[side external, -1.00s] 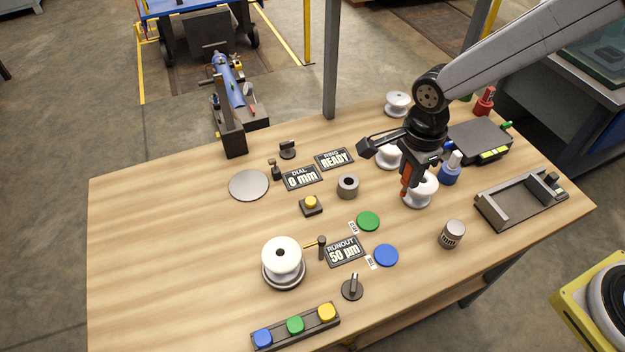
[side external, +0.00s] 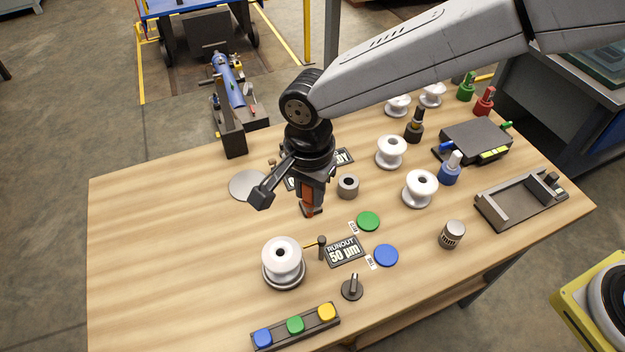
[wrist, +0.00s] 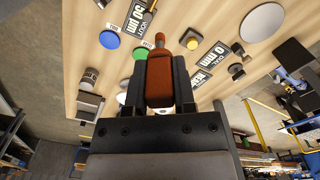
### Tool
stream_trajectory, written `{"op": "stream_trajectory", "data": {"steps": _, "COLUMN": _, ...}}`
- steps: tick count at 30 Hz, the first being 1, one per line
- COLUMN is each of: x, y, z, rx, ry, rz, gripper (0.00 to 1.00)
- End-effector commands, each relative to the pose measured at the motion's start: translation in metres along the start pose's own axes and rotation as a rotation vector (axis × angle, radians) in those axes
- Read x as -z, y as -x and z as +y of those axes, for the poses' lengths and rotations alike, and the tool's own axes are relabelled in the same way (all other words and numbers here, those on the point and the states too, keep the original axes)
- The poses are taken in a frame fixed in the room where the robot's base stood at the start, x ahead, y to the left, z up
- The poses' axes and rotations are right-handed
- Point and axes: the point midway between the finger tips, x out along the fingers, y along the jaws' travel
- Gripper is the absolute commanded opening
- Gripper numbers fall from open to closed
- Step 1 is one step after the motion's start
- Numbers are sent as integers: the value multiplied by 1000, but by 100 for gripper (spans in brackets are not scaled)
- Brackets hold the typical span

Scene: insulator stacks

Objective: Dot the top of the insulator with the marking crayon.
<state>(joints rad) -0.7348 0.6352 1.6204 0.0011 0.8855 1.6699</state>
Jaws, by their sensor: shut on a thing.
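My gripper (side external: 312,208) is shut on an orange-brown marking crayon (wrist: 160,82), which also shows in the side view (side external: 308,196). In the wrist view the crayon stands between the two dark fingers with its narrow tip pointing away from the palm. A white spool-shaped insulator (side external: 282,252) stands upright on a round dark base at the front left of the table. My gripper is above the table, behind and to the right of this insulator in the side view, apart from it. Other white insulators, one at mid-right (side external: 420,188) and one behind it (side external: 390,151), stand farther right.
A small post with a yellow probe (side external: 321,245) stands beside the insulator, near the RUNOUT display (side external: 343,252). Green (side external: 368,221) and blue (side external: 386,255) discs lie to the right. A strip of coloured buttons (side external: 295,326) lies in front. The table's left part is clear.

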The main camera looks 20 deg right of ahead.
Motion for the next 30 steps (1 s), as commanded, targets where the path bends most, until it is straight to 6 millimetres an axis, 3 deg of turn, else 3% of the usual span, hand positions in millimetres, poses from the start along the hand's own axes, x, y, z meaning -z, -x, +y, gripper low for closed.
{"op": "stream_trajectory", "data": {"steps": 3, "x": -25, "y": 3, "z": -10, "rx": 0, "ry": 81, "rz": 0, "gripper": 0}}
{"op": "stream_trajectory", "data": {"steps": 9, "x": -43, "y": 6, "z": -16, "rx": 0, "ry": 145, "rz": 0, "gripper": 0}}
{"op": "stream_trajectory", "data": {"steps": 20, "x": -45, "y": 4, "z": -16, "rx": -1, "ry": 151, "rz": 0, "gripper": 0}}
{"op": "stream_trajectory", "data": {"steps": 30, "x": -45, "y": -15, "z": -16, "rx": -2, "ry": 150, "rz": 0, "gripper": 0}}
